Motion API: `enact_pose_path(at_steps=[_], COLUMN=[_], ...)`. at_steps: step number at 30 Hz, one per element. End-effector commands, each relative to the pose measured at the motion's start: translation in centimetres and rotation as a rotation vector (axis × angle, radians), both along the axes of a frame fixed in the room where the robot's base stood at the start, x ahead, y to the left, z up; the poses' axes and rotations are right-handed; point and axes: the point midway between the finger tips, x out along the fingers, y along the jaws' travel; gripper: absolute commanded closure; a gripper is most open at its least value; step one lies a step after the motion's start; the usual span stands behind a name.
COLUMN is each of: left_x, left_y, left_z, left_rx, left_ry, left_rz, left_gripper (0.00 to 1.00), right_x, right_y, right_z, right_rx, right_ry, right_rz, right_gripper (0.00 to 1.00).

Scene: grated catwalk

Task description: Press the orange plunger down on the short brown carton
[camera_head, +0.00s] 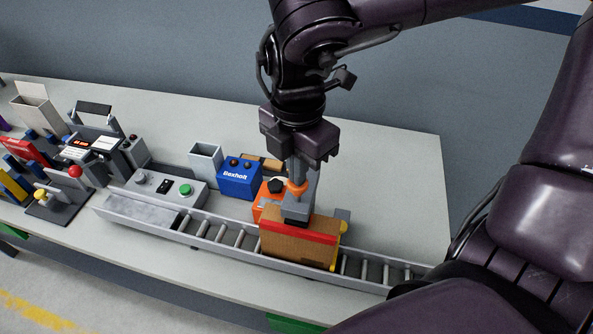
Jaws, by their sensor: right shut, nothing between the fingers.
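The brown carton (285,245) with a red band along its upper part stands on the roller conveyor. A grey block-shaped device (298,208) is at the carton's top edge, with the orange plunger (297,187) above it. My right gripper (296,178) comes down from above, shut and empty, with its fingertips at the plunger. I cannot tell whether they touch it, and they partly hide it. My left gripper is not in view.
The roller conveyor (232,236) runs along the table's front. Behind it stand an orange item (264,202), a blue Boxholt box (239,180) and a grey control box with a green button (185,189). The table (395,190) is clear at right.

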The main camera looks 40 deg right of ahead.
Motion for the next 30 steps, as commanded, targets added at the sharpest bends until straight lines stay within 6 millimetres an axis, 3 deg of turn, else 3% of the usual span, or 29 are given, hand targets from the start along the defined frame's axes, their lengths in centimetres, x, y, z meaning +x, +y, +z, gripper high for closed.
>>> enact_pose_path(at_steps=[30], left_x=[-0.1], left_y=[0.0], left_z=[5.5], left_rx=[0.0], left_ry=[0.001], left_rz=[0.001], left_gripper=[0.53], right_x=[0.0], right_y=[0.0], right_z=[8.1], right_rx=[-0.001], right_ry=[-0.001], right_rz=[0.0], right_gripper=[1.0])
